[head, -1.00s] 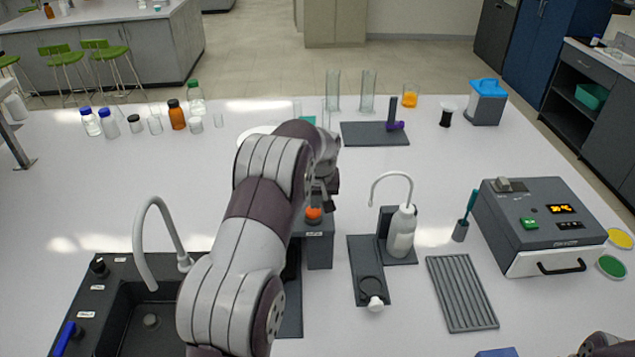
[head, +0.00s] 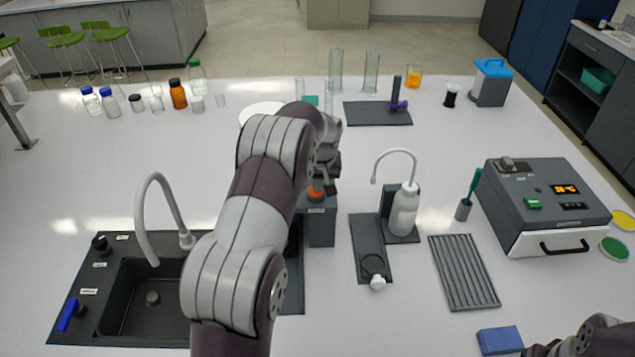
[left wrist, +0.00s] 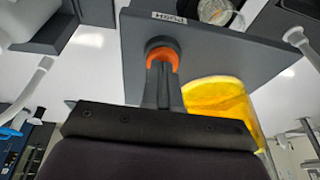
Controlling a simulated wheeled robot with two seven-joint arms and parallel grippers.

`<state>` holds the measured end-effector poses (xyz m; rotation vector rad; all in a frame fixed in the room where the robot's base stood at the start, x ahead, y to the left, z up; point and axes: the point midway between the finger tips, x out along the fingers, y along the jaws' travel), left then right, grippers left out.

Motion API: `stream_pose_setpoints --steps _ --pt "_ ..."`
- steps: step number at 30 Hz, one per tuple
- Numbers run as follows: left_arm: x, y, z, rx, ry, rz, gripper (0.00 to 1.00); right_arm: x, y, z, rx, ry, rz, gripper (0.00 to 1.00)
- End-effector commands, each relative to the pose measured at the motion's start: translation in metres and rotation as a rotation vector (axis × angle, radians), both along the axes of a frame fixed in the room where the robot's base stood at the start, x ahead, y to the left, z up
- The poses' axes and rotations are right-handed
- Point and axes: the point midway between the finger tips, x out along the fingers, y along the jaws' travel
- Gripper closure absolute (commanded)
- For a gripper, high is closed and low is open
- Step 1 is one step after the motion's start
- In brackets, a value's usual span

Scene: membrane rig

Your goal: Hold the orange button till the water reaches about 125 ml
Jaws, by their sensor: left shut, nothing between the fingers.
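The orange button (head: 316,193) sits on top of a grey box (head: 321,228), partly hidden by my left arm in the head view. My left gripper (head: 329,188) is at the button. In the left wrist view the shut, empty fingers (left wrist: 163,62) point at the orange button (left wrist: 161,47), whose rim shows around their tips; they look to be touching it. A clear round glass vessel (left wrist: 216,11) shows partly beyond the box in the wrist view. I cannot read a water level or any marks. My right gripper is out of view.
A black sink (head: 118,292) with a curved tap is at left. A white wash bottle (head: 404,212), a ribbed grey tray (head: 464,272) and a grey heater (head: 545,205) with a display stand to the right. Bottles and glassware line the back. A blue block (head: 500,340) lies in front.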

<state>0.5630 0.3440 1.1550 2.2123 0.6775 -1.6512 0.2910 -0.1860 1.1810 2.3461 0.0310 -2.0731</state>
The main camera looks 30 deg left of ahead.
Motion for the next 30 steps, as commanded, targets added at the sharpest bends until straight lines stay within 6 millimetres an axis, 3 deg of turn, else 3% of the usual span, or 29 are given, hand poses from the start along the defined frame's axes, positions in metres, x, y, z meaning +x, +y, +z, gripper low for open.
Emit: stream_pose_setpoints --steps 1,7,10,16,18,24,26,27,30 --pt "-0.007 -0.002 -0.014 -0.009 0.031 0.001 1.00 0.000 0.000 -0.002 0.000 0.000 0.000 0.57" --pt "-0.008 -0.002 -0.014 -0.010 0.033 0.001 1.00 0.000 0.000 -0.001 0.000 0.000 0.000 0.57" --pt "-0.008 -0.002 -0.004 -0.008 0.030 0.001 1.00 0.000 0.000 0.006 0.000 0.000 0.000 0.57" --pt "-0.004 0.000 0.046 0.000 0.007 -0.001 1.00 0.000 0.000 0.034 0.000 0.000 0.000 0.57" --pt "-0.006 -0.002 0.050 0.001 0.001 -0.002 1.00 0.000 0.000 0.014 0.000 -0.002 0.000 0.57" --pt "-0.015 -0.011 0.099 0.002 -0.004 -0.002 1.00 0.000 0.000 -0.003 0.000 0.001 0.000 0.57" --pt "-0.018 -0.013 0.110 0.003 -0.005 -0.002 1.00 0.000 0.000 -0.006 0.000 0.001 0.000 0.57" --pt "-0.019 -0.014 0.123 0.002 -0.002 -0.002 1.00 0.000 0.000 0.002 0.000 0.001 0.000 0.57" --pt "-0.022 -0.016 0.135 0.002 -0.002 -0.002 1.00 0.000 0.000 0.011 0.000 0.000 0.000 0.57"
